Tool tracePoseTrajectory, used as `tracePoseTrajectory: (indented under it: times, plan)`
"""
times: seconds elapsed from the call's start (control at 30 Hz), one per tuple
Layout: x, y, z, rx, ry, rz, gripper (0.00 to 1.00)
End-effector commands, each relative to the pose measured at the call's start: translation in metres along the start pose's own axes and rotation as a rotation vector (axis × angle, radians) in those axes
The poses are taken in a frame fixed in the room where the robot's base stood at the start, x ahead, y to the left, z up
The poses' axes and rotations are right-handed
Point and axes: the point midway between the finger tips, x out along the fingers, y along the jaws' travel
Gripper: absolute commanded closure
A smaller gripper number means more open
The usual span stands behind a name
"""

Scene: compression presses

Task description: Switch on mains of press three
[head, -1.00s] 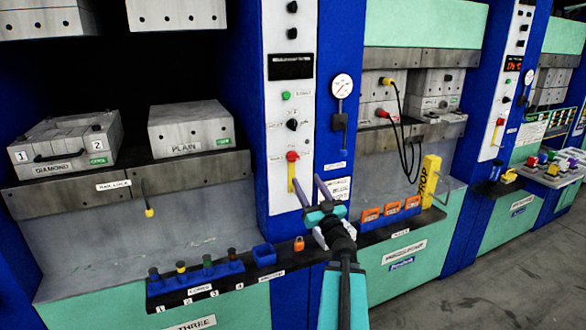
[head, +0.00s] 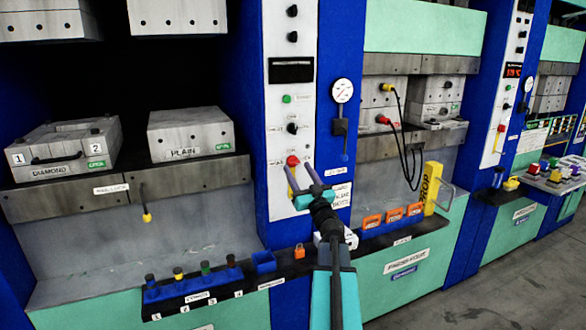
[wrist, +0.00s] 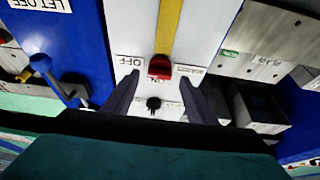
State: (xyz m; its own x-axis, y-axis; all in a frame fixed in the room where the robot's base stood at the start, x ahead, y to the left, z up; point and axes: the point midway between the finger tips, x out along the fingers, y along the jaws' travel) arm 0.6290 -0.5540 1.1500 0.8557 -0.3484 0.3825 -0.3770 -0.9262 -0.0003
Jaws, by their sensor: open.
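Press three is the left press. Its white control panel (head: 291,110) stands on a blue column. A red mains switch (head: 293,161) sits low on this panel, above a yellow strip now partly behind my gripper. In the wrist view the red switch (wrist: 160,67) lies ahead, between the lines of my two fingers, with an OFF label (wrist: 130,62) beside it. My gripper (head: 299,168) is open and empty, its tips just below and right of the switch in the head view. I cannot tell whether the tips touch anything.
A black selector knob (head: 292,128) and a green button (head: 287,99) sit above the switch. A pressure gauge (head: 343,90) is to the right. Below are a ledge with a blue box (head: 264,261), an orange padlock (head: 299,251) and a blue rack (head: 190,286).

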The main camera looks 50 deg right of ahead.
Motion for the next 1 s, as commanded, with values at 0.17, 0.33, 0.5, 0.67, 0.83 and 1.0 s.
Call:
tracePoseTrajectory:
  times: [0.17,0.33,0.5,0.67,0.83,1.0]
  plan:
    - [0.018,0.001,0.0,0.0,0.001,-0.001,0.48]
    - [0.028,0.001,0.0,0.0,0.001,0.0,0.48]
    - [0.03,0.001,0.0,0.0,0.0,0.001,0.48]
    - [0.03,0.0,0.0,0.0,0.0,0.001,0.48]
    - [0.03,0.0,0.0,0.0,0.0,0.001,0.64]
    - [0.03,0.0,0.0,0.0,0.0,0.0,0.9]
